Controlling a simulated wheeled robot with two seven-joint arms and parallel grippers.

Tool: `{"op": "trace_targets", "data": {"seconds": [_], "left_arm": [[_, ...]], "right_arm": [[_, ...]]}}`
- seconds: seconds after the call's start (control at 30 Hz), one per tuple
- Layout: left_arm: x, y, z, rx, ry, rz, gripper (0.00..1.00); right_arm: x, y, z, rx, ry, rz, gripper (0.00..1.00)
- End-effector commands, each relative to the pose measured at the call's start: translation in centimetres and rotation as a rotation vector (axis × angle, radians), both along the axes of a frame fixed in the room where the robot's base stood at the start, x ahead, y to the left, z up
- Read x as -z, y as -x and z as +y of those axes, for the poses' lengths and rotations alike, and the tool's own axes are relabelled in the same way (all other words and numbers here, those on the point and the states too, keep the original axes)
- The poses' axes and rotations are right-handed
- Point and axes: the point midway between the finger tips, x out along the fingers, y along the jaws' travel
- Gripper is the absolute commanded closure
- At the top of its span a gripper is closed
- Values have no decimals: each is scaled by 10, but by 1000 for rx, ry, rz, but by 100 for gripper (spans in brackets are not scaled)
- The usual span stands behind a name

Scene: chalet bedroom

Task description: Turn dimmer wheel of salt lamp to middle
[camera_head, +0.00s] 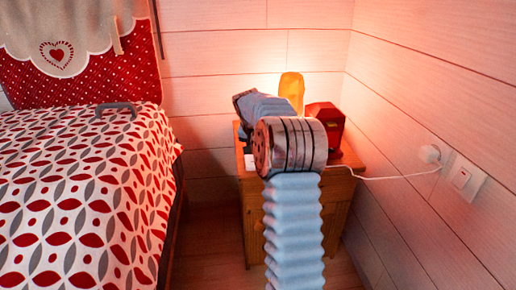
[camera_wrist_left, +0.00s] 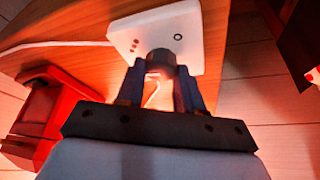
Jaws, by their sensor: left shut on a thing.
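The salt lamp (camera_head: 291,88) glows orange at the back of the wooden nightstand. In the left wrist view, a white dimmer box (camera_wrist_left: 152,30) lies on the wood, with small dark red dots at its left and a ring mark at its right. A dark dimmer wheel (camera_wrist_left: 160,58) sits at its near edge. My left gripper (camera_wrist_left: 160,84) is shut on the wheel, one finger on each side. No pointer on the wheel can be made out. My right gripper is out of view.
A red box-like object (camera_head: 325,122) stands on the nightstand (camera_head: 347,163) beside my arm. A white cord (camera_head: 385,178) runs to a wall plug (camera_head: 430,154) near a switch plate (camera_head: 464,178). The right wall is close. A bed (camera_head: 85,190) fills the left.

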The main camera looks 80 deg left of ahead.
Motion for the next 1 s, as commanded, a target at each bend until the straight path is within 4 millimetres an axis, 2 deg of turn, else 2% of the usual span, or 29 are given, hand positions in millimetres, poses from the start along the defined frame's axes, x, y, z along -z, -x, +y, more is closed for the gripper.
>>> {"op": "trace_targets", "data": {"seconds": [0.6,1.0], "left_arm": [[-5,-3,-1,-573,2,3,94],[-3,-3,0,-846,1,2,94]], "right_arm": [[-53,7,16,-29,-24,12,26],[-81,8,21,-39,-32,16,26]]}}
